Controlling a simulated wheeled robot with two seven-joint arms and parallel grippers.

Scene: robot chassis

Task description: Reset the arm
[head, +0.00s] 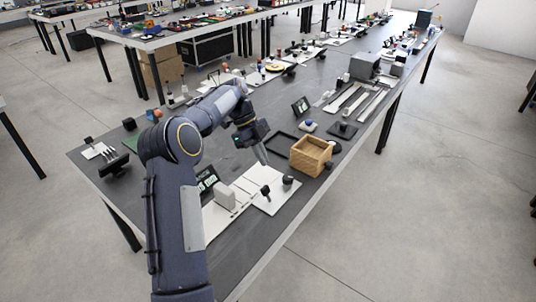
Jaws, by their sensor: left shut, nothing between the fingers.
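My left arm (178,195) comes in from the lower left and reaches over the near end of a long dark table. It bends at the elbow, and its forearm extends to the right. My left gripper (262,154) hangs above the table, pointing down, with its fingers together and nothing held. It is left of an open wooden box (311,155) and apart from it. My right gripper is outside the view.
Some tabletop behind the forearm is hidden. Other loaded tables stand behind, with cardboard boxes (163,67) beneath one. Floor at right is clear.

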